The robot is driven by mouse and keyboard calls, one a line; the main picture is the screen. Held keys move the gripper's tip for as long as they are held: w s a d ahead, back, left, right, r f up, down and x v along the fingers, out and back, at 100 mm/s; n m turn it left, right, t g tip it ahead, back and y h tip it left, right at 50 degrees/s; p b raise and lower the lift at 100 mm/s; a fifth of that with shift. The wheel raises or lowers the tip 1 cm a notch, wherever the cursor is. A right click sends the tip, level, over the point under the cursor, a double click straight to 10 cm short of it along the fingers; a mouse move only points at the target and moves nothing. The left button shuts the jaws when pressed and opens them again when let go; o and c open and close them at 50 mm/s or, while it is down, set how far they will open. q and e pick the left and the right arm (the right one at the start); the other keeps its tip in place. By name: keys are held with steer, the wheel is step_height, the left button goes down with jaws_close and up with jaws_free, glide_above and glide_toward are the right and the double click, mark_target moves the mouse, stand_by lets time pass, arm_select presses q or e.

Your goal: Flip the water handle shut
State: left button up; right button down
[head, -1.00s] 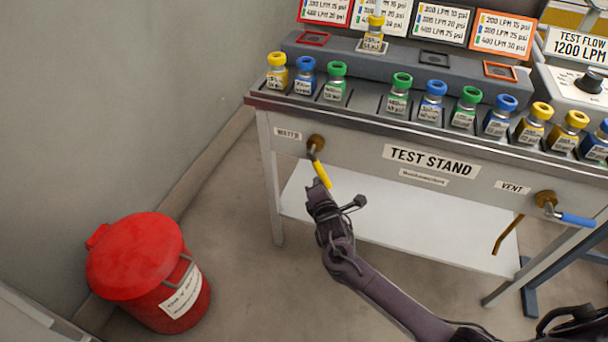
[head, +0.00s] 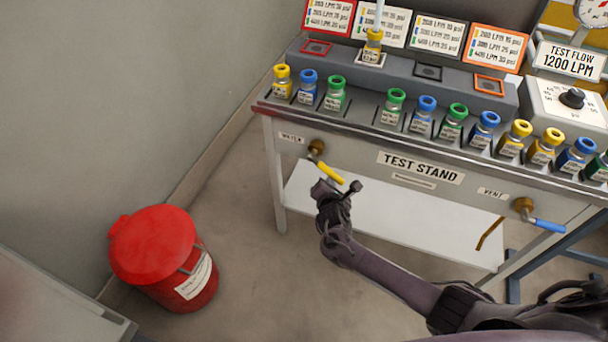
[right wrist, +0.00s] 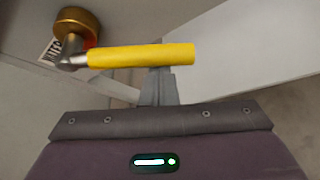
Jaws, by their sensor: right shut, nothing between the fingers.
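The water handle (head: 330,172) is a yellow lever on a brass valve (head: 316,147) beside the WATER label on the test stand's front. In the head view it slants down to the right. In the right wrist view the yellow handle (right wrist: 145,56) lies nearly level, pointing right from the brass valve (right wrist: 77,27). My right gripper (head: 320,187) is just below the handle, shut and empty. Its closed fingers (right wrist: 158,86) reach up to the handle's underside in the right wrist view, seemingly touching it. My left gripper is not in view.
The test stand (head: 460,176) carries several bottles with coloured tops along its upper edge. A blue vent handle (head: 547,225) is at the right. A red bin (head: 155,245) stands on the floor at the left. Open floor lies between bin and stand.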

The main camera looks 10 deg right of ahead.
mark_target(338, 176)
steer(key=r+n+h+p, duration=0.1)
steer(key=p, duration=0.1)
steer(key=d+r+n+g+p, duration=0.1)
steer(key=r+p, duration=0.1)
steer(key=p, duration=0.1)
steer(key=s+r+n+g+h+p, duration=0.1)
steer(key=p, duration=0.2)
steer(key=shift+d+r+h, duration=0.25)
steer(key=shift+d+h, duration=0.05)
steer(key=shift+d, duration=0.05)
steer(key=shift+d+r+p, duration=0.1)
steer(key=shift+r+p, duration=0.3)
steer(key=shift+p, duration=0.3)
